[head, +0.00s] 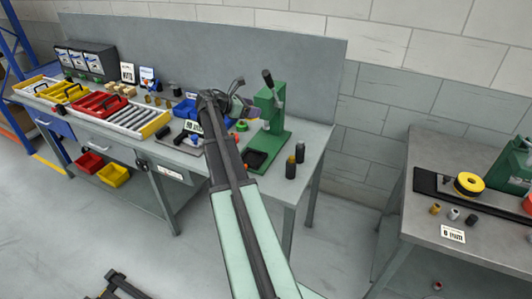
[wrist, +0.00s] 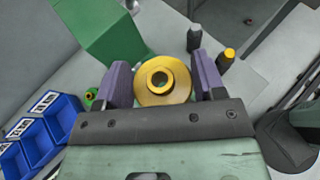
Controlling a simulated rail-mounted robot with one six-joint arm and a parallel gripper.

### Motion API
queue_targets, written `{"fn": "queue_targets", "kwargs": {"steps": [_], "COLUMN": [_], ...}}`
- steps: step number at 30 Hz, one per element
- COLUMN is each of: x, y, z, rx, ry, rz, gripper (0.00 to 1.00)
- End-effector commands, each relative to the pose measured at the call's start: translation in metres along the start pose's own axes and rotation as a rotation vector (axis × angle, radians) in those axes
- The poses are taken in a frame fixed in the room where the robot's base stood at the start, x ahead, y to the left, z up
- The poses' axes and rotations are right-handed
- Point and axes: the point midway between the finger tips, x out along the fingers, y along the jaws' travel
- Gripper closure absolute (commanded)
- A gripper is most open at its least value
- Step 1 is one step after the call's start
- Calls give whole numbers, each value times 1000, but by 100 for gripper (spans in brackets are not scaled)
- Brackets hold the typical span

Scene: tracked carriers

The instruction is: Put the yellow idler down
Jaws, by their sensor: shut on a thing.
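The yellow idler (wrist: 149,94), a round wheel with a hollow hub, sits between the two purple fingers of my gripper (wrist: 160,70) in the wrist view. My gripper is shut on it. In the head view my gripper (head: 238,106) is over the right end of the long bench, just left of the green press (head: 270,120). The idler is mostly hidden there by my arm. The green press also shows in the wrist view (wrist: 112,30), beyond the left finger. I cannot tell whether the idler touches anything below.
A dark bottle (head: 300,152) and a yellow-capped one (head: 291,168) stand right of the press. Blue bins (wrist: 65,112) lie to the left. Red (head: 100,104) and yellow trays are farther left. A second bench (head: 400,232) at right holds another yellow wheel (head: 468,183).

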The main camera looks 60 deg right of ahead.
Motion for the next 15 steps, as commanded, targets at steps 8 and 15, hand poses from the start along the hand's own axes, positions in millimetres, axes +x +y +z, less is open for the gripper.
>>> {"fn": "queue_targets", "kwargs": {"steps": [8, 15], "x": [18, 49], "y": [0, 0], "z": [-42, -118], "rx": [0, 0], "ry": [-1, -1], "rz": [0, 0], "gripper": [72, 72]}}
